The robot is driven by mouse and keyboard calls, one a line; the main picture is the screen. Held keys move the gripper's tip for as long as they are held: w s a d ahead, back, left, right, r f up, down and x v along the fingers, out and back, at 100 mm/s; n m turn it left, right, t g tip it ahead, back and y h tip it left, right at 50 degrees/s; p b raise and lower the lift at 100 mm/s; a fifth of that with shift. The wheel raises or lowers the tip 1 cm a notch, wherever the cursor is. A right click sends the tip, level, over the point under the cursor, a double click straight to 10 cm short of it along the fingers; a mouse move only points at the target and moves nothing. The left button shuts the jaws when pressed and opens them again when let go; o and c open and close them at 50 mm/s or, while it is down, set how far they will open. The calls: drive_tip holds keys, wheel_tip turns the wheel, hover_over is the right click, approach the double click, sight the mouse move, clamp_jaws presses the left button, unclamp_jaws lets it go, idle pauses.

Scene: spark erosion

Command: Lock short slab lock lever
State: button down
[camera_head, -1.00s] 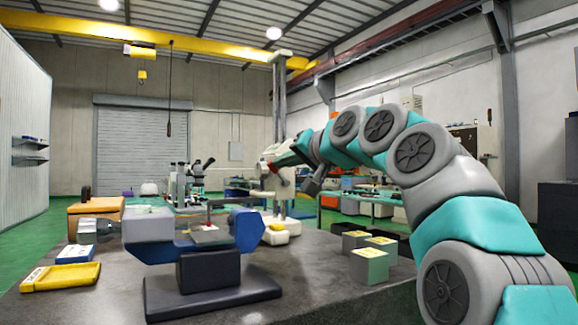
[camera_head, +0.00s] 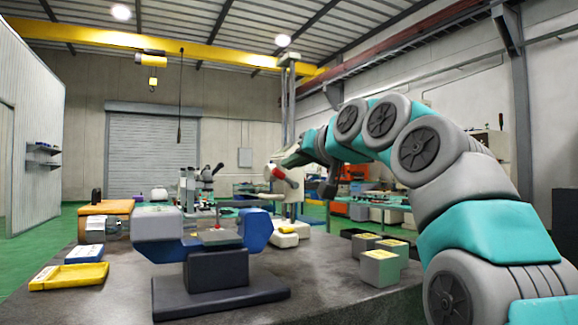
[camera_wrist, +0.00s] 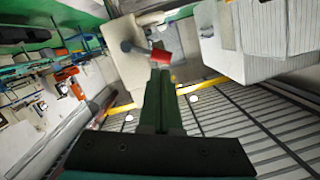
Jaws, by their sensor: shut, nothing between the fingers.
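A lever with a red tip (camera_head: 279,173) is mounted on the pale machine head (camera_head: 272,168) at the back middle. In the wrist view its grey arm (camera_wrist: 138,48) ends in the red tip (camera_wrist: 162,56). My gripper (camera_wrist: 160,72) has its dark green fingers together and empty, with the fingertips right by the red tip. I cannot tell whether they touch it. In the head view my gripper (camera_head: 291,160) is small and partly merges with the machine. Whether this lever is the short slab's, and its lock state, cannot be read.
A dark table (camera_head: 330,278) carries a blue and grey fixture (camera_head: 222,262), a yellow tray (camera_head: 68,276), an orange device (camera_head: 106,210) and several small grey blocks (camera_head: 380,266). A tall column (camera_head: 289,115) rises behind. The table's middle right is clear.

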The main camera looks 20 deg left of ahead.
drive_tip(key=w+r+v, duration=0.1)
drive_tip(key=v, duration=1)
drive_tip(key=shift+s+d+r+b, duration=0.2)
drive_tip(key=shift+d+b, duration=0.15)
drive_tip(key=shift+d, duration=0.15)
drive_tip(key=shift+w, duration=0.1)
